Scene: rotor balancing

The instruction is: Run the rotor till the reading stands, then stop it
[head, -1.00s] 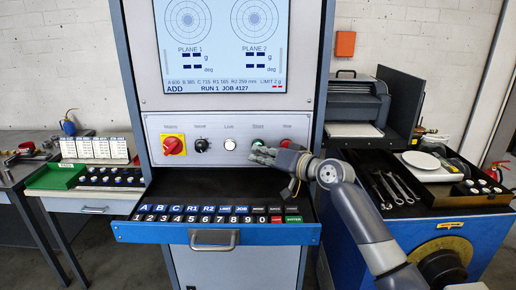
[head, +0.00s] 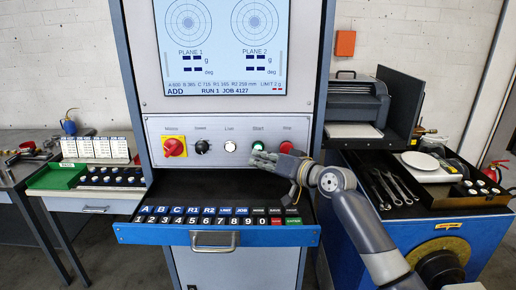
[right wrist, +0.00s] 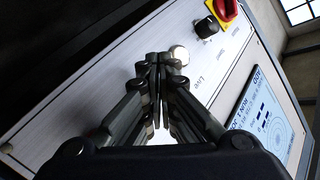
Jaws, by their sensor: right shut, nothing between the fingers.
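The balancer's screen (head: 222,50) shows two polar plots, with only dashes in the g and deg fields for Plane 1 and Plane 2. Its bottom line reads ADD, RUN 1, JOB 4127. In the right wrist view the shut fingertips (right wrist: 157,62) appear beside the Live button (right wrist: 179,55). My left gripper is out of view. The rotor is not clearly visible.
The Mains switch (head: 174,147) and Speed knob (head: 201,146) are at the panel's left. An open keyboard drawer (head: 217,236) juts out under my gripper. A blue bench with wrenches (head: 400,188) stands right; a table with a green tray (head: 57,176) stands left.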

